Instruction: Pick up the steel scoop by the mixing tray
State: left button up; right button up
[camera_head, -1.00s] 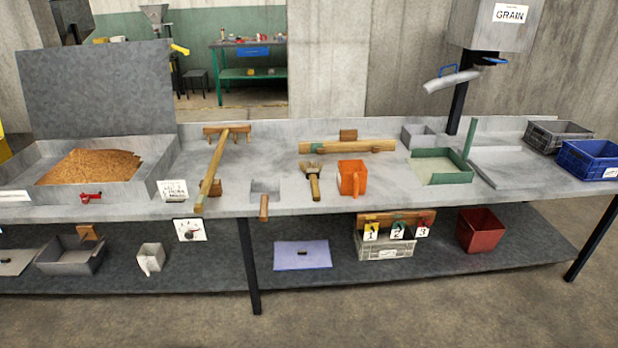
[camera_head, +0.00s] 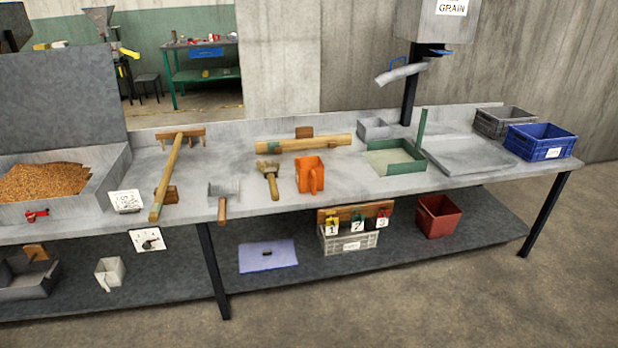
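The steel scoop (camera_head: 224,188) lies on the grey bench to the right of the mixing tray (camera_head: 100,192). It has a grey metal head and a short wooden handle that points toward the bench's front edge. The mixing tray at the left is grey and holds a heap of brown grain (camera_head: 42,181). A long wooden tool (camera_head: 170,172) lies between the tray and the scoop. Neither of my grippers is in view.
A green-rimmed tray (camera_head: 411,151), a grey crate (camera_head: 505,122) and a blue crate (camera_head: 540,142) are farther right. The lower shelf (camera_head: 372,258) holds boxes. The floor in front is clear.

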aim_at(223, 199)
jog(key=z, duration=0.25)
jog(key=i+j+z, duration=0.1)
jog(key=j+z, duration=0.3)
jog(key=j, duration=0.2)
jog(key=j+z, duration=0.45)
jog(key=i+j, duration=0.05)
jog(key=j, duration=0.05)
